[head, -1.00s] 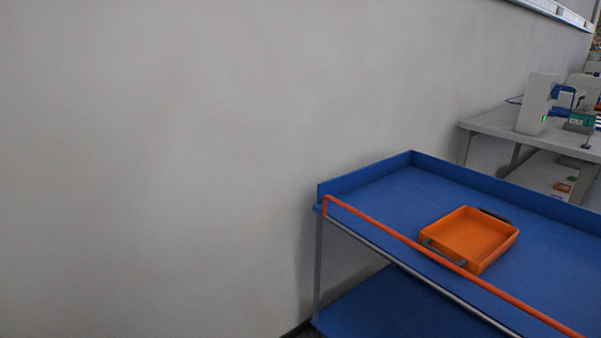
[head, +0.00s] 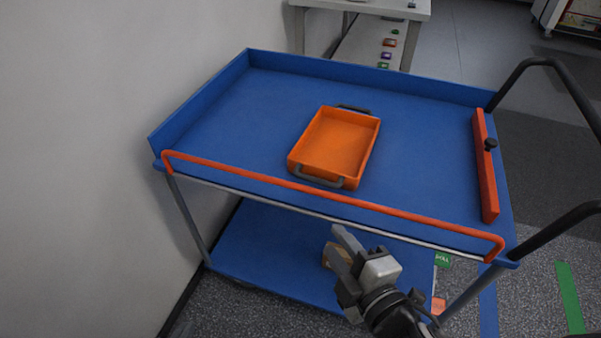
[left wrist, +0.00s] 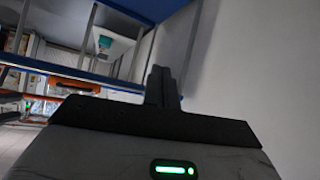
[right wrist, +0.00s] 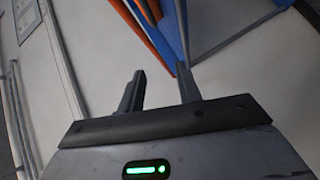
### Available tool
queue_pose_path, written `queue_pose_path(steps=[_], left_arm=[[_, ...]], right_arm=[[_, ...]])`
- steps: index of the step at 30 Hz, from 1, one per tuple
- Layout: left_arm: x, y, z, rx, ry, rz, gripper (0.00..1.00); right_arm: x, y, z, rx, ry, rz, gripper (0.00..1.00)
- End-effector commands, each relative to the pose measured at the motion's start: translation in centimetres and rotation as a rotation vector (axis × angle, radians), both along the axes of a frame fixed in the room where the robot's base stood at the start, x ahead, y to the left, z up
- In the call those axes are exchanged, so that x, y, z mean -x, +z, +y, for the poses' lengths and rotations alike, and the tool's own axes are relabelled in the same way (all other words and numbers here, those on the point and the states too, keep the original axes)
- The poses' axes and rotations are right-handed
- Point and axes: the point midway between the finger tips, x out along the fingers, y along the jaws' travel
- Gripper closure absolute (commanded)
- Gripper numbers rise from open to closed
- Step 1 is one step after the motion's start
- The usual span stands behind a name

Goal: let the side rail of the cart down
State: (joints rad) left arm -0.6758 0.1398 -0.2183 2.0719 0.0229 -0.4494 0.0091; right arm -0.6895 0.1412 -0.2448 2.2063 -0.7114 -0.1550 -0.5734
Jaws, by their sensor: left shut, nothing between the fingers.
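The blue cart (head: 420,110) stands in front of me with its orange side rail (head: 330,194) along the near edge. The rail stands up above the deck edge, its ends bent down to the cart at both corners. My right gripper (head: 342,250) is open and empty, below the rail and in front of the lower shelf, apart from the rail. Its two separated fingers also show in the right wrist view (right wrist: 160,90). My left gripper (left wrist: 165,85) is seen only in the left wrist view, with its fingers together and empty.
An orange tray (head: 340,142) with dark handles sits on the deck. A red-orange bar (head: 484,170) with a black knob stands at the deck's right end, near the black push handle (head: 550,66). A wall (head: 80,130) runs close on the left.

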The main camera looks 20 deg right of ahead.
Motion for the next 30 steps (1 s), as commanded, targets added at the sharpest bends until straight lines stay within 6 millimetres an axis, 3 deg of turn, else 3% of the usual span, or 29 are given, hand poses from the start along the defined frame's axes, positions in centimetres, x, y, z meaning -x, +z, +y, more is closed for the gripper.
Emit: queue_pose_path(steps=[3, 8, 21, 30], left_arm=[[0.2, 0.2, 0.1, -0.012, -0.005, 0.006, 1.0], [0.1, 0.3, 0.3, -0.02, -0.009, 0.006, 1.0], [-0.4, 1.3, 0.6, -0.026, -0.006, -0.01, 1.0], [-0.3, 1.0, 0.6, -0.025, -0.001, 0.0, 1.0]], right_arm=[[-0.2, 1.6, 0.4, 0.145, 0.041, -0.073, 0.66], [-1.8, 1.6, 0.7, 0.175, 0.049, -0.088, 0.66], [-10.9, 0.3, 2.6, 0.171, 0.047, -0.085, 0.66], [-14.9, -0.5, 3.4, 0.168, 0.047, -0.082, 0.66]])
